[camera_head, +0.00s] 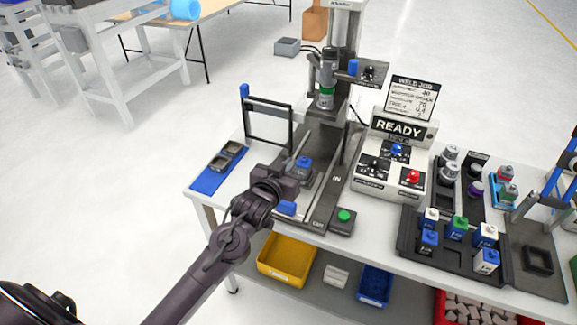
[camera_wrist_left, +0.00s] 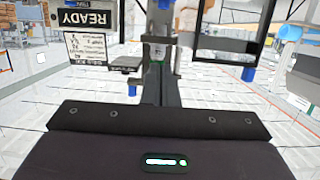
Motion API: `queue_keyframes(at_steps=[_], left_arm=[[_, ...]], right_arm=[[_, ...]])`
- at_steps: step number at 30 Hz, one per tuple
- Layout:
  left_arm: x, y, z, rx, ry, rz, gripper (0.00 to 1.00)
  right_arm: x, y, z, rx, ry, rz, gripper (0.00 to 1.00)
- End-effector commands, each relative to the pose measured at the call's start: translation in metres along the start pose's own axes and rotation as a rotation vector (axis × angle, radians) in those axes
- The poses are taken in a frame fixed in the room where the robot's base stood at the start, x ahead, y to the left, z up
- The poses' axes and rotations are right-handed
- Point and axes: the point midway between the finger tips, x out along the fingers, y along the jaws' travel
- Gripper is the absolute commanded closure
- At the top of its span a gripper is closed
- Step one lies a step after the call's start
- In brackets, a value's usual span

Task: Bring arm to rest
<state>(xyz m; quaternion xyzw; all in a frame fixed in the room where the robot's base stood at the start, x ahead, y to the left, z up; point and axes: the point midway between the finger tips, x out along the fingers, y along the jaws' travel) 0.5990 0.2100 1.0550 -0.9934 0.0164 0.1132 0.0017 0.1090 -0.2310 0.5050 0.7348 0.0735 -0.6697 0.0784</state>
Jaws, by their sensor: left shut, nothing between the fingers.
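My left arm comes in from the lower left in the head view. My left gripper (camera_head: 288,174) is shut and empty over the front of the workbench (camera_head: 228,200), beside the welding station's base. A small block with a blue top (camera_head: 303,163) stands just beyond it, and I cannot tell whether they touch. In the left wrist view the dark gripper housing (camera_wrist_left: 155,140) fills the bottom, and its fingertips do not show. My right gripper is not in view.
A press-like column (camera_head: 327,85) and a black frame (camera_head: 268,125) stand behind the gripper. A blue mat (camera_head: 207,180) lies left. Bins sit below. Floor at left is open.

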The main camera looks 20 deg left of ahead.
Motion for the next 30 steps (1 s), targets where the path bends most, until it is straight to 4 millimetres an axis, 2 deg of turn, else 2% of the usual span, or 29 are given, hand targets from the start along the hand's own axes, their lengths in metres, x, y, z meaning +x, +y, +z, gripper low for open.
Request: queue_keyframes(at_steps=[9, 11, 13, 18, 21, 30], left_arm=[[-0.001, 0.001, 0.002, 0.000, -0.007, 0.001, 1.00], [-0.006, 0.003, 0.007, 0.000, -0.035, 0.002, 1.00], [-0.018, 0.007, 0.021, 0.002, -0.108, 0.003, 1.00], [-0.080, 0.019, 0.072, 0.026, -0.407, 0.016, 1.00], [-0.116, 0.022, 0.091, 0.045, -0.554, 0.026, 1.00], [-0.200, 0.026, 0.120, 0.090, -0.859, 0.057, 1.00]], right_arm=[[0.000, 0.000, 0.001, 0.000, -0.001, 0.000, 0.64], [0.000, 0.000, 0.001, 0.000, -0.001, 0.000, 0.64], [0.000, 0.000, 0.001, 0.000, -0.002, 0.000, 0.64], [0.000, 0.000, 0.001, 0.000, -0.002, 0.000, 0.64], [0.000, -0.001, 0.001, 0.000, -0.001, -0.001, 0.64], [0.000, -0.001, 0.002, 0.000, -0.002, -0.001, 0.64]])
